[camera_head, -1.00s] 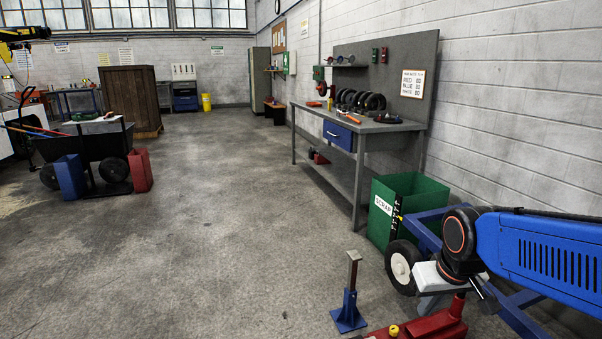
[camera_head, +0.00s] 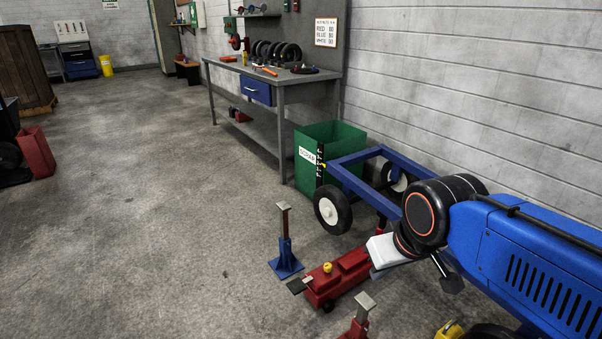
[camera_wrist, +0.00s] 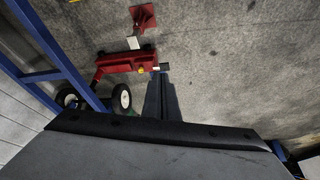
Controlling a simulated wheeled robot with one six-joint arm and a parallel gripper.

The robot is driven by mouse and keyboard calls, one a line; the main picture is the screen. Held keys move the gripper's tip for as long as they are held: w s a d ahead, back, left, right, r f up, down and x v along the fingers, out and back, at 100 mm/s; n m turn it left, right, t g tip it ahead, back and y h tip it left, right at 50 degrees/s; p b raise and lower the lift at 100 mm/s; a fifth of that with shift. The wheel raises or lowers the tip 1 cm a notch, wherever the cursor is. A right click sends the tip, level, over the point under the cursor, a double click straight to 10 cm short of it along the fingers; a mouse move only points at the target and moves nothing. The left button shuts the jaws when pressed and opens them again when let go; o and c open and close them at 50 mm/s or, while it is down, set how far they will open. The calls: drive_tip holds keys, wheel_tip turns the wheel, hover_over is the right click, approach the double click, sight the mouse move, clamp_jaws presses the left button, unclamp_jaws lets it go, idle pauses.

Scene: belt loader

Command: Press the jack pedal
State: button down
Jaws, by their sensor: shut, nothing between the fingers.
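The red floor jack (camera_head: 338,277) sits on the concrete floor in the head view, with a yellow cap on top. Its dark flat pedal (camera_head: 298,285) sticks out at its left end. In the wrist view the red jack (camera_wrist: 122,62) lies at upper left, and the pedal (camera_wrist: 164,67) shows at its right end. My gripper (camera_wrist: 162,76) is shut and empty; its tips line up just below the pedal in that picture. I cannot tell the height gap between them. In the head view my arm is at lower right, and the fingers cannot be made out clearly.
A blue jack stand (camera_head: 286,257) and a red jack stand (camera_head: 360,318) stand close on either side of the jack. A blue wheeled frame (camera_head: 368,181) and green scrap bin (camera_head: 318,150) are behind. A workbench (camera_head: 277,82) lines the wall. The floor at left is open.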

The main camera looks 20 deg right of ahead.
drive_tip(key=shift+w, duration=0.1)
idle(0.5)
drive_tip(key=n+g, duration=0.4)
drive_tip(key=g, duration=0.1)
hover_over(296, 285)
wheel_tip(296, 285, down, 40)
drive_tip(key=r, duration=0.1)
drive_tip(key=shift+f, duration=0.25)
wheel_tip(296, 285, down, 14)
